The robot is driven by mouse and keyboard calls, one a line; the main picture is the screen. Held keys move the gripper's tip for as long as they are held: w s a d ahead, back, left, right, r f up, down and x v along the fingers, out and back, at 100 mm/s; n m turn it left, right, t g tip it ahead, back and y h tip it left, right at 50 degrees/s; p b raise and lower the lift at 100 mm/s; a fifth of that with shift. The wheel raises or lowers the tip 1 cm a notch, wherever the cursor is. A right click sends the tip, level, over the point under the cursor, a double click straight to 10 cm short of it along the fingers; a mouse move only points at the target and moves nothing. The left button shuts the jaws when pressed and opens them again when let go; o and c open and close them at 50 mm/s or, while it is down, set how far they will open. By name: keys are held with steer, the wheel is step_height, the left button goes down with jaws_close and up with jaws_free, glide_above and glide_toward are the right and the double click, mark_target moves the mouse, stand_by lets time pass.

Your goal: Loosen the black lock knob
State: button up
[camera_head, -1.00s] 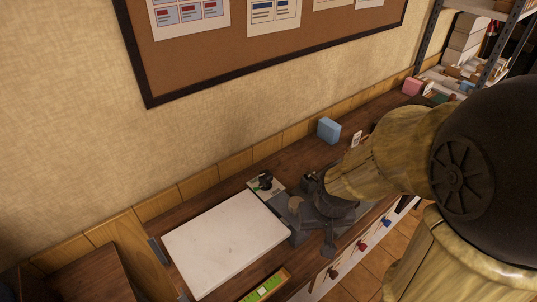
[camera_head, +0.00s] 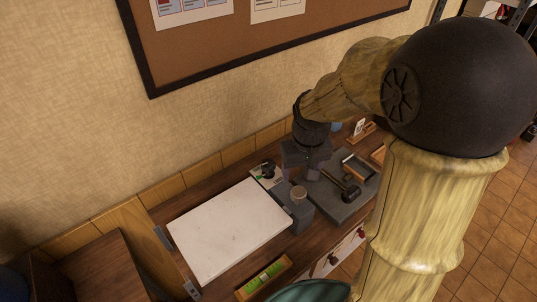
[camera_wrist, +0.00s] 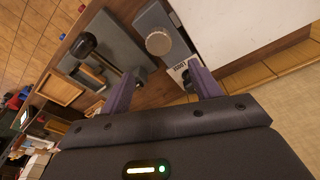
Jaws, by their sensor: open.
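The black lock knob (camera_head: 267,169) stands on a small pale plate behind the grey block, at the back right corner of the white slab, in the head view. In the wrist view the plate's label (camera_wrist: 181,70), reading "LOOSE", shows beside one finger; I cannot tell the knob from the dark fingertip there. My gripper (camera_head: 308,160) points down to the right of the knob in the head view, apart from it. In the wrist view my gripper (camera_wrist: 165,71) has its two purple fingers spread, with nothing held between them.
The grey block (camera_head: 298,211) carries a round tan disc (camera_head: 299,193). A grey base plate (camera_head: 335,201) with a black-ended lever (camera_head: 351,191) lies to its right. The white slab (camera_head: 228,230) and a tray with green pieces (camera_head: 264,277) are left and front. The wall is close behind.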

mark_target(268, 162)
steer(key=w+a+r+n+g+p, duration=0.1)
steer(key=w+a+r+n+p, duration=0.1)
steer(key=w+a+r, duration=0.5)
steer(key=w+r+p, duration=0.1)
steer(key=w+r, duration=0.1)
steer(key=w, duration=0.2)
steer(key=shift+w+a+n+g+p, duration=0.2)
steer(key=shift+a+n+g+p, duration=0.1)
steer(key=shift+n+p, duration=0.1)
steer(key=shift+d, duration=0.1)
step_height(268, 162, down, 18)
steer(key=p, duration=0.3)
steer(key=shift+r+p, duration=0.25)
steer(key=shift+p, duration=0.05)
steer(key=c, duration=1)
